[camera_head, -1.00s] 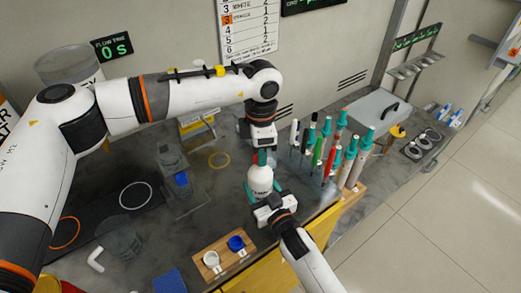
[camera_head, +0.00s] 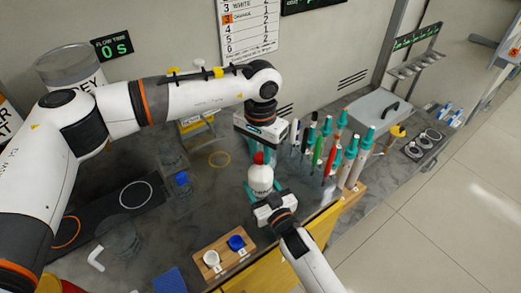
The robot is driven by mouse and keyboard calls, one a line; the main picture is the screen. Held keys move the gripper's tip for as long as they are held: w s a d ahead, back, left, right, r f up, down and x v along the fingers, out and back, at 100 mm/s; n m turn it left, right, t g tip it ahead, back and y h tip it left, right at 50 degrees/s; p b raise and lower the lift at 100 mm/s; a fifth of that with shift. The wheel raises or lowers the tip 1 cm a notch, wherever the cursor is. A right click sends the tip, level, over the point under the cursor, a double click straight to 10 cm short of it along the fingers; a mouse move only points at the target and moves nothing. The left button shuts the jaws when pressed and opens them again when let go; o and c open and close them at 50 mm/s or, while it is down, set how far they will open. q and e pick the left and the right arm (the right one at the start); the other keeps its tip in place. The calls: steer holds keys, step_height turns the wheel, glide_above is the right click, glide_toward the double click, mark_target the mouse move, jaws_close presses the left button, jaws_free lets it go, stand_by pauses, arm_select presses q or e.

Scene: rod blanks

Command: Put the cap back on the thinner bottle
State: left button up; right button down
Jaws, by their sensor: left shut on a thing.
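The white bottle (camera_head: 260,178) stands upright on the dark bench near its front edge; its label is mostly hidden. A red cap (camera_head: 259,158) sits at the top of its neck. My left gripper (camera_head: 262,150) comes down from above and is shut on the red cap; its fingers are largely hidden under the gripper body. Whether the cap is fully seated I cannot tell. My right gripper (camera_head: 266,192) reaches in from the front, its teal fingers on either side of the bottle's lower body, shut on it.
A wooden block (camera_head: 224,256) with a white cap (camera_head: 211,258) and a blue cap (camera_head: 236,242) lies in front. Several upright coloured rods (camera_head: 330,158) stand close to the right. A blue-capped container (camera_head: 182,182) stands to the left.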

arm_select(q)
steer(key=shift+m, duration=0.9)
steer(key=o, duration=0.9)
steer(key=shift+r, duration=0.1)
steer(key=shift+r, duration=2.15)
steer(key=shift+c, duration=0.2)
